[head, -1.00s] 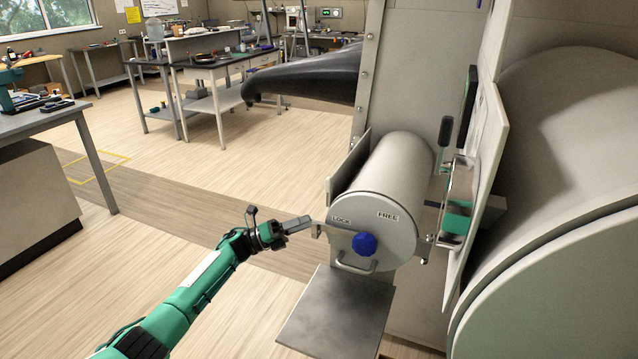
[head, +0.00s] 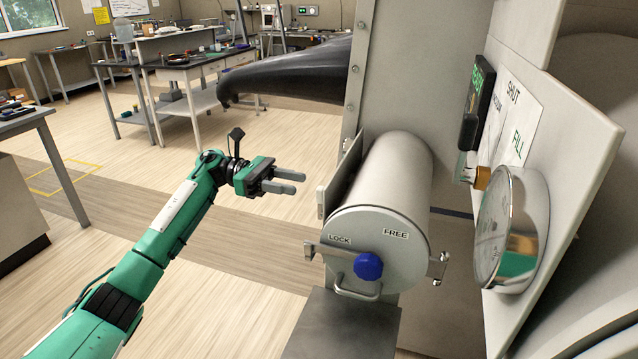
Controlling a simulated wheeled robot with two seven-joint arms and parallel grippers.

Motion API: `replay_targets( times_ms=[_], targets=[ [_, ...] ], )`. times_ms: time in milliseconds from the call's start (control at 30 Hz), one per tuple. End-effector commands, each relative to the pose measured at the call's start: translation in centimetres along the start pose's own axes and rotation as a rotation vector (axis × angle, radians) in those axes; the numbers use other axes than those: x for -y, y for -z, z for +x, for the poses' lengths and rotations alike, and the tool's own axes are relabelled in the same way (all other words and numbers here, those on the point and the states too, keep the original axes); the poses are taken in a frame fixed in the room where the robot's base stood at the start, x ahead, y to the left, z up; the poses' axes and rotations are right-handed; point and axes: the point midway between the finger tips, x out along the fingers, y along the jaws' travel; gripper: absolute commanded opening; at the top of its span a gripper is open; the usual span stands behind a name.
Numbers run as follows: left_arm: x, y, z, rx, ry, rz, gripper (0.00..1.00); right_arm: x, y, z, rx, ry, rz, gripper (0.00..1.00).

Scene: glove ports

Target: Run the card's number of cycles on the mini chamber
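The mini chamber (head: 400,185) is a pale grey cylinder with its round door (head: 372,236) closed at the near end. The door bears a blue knob (head: 368,265) with a lever (head: 325,251) pointing left, below the LOCK label; FREE is at right. My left gripper (head: 299,182) is open and empty, left of the chamber and apart from it. At right, a side panel (head: 570,130) carries SHUT and FILL labels, an orange knob (head: 483,178) and a round gauge (head: 512,230), its dial seen edge-on and unreadable. My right gripper is out of view.
A dark display (head: 477,102) with green lettering sits above the orange knob. A grey shelf (head: 345,332) juts out below the door. A black glove sleeve (head: 290,75) sticks out behind the chamber. Open floor lies left; benches stand at the back.

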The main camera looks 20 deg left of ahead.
Motion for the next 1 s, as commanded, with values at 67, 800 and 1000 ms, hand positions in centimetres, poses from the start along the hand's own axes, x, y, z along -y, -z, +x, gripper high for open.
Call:
replay_targets(
  times_ms=[67,800,1000],
  targets=[
    [0.1,-0.2,1.4,0.001,0.002,-0.001,0.4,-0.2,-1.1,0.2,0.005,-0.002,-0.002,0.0],
    [0.0,0.1,7.2,0.001,-0.001,-0.002,0.4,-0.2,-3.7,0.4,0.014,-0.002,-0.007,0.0],
    [0.0,0.0,7.1,0.001,-0.001,-0.002,0.01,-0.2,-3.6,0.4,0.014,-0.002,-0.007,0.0]
  ],
)
